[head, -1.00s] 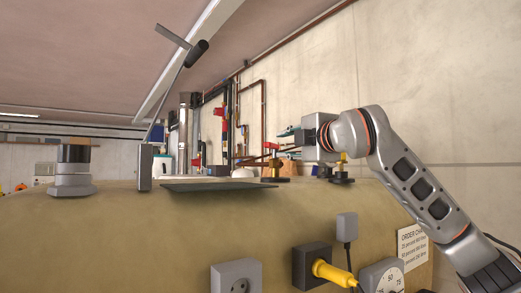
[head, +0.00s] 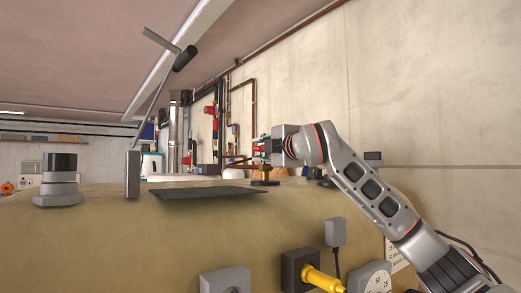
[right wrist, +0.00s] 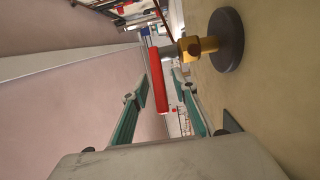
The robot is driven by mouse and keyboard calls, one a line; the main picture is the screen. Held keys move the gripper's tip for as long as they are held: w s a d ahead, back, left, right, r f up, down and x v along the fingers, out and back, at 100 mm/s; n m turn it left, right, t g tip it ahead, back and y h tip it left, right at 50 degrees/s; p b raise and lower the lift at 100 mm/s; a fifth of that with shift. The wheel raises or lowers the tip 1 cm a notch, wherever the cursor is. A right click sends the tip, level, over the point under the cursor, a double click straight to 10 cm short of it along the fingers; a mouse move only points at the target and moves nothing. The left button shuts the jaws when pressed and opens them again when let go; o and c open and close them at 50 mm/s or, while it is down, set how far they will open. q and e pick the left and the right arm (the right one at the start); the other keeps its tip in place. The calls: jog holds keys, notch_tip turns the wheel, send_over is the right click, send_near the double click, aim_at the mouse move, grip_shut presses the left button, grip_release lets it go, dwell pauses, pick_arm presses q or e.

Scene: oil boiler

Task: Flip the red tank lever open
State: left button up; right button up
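The red tank lever (right wrist: 157,80) is a straight red bar on a brass valve (right wrist: 195,47) with a round dark base (right wrist: 227,40), in the right wrist view. In the head view the brass valve (head: 264,173) stands on top of the tank (head: 130,235), and my gripper is over the lever's end. My right gripper (right wrist: 160,79) is open, its two teal fingers one on each side of the lever in the picture. I cannot tell whether they touch it. In the head view my right gripper (head: 264,143) is at the valve. My left gripper is not in view.
A dark flat plate (head: 208,193) lies on the tank, left of the valve. Pipes (head: 228,115) line the wall behind.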

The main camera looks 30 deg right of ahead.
grip_shut()
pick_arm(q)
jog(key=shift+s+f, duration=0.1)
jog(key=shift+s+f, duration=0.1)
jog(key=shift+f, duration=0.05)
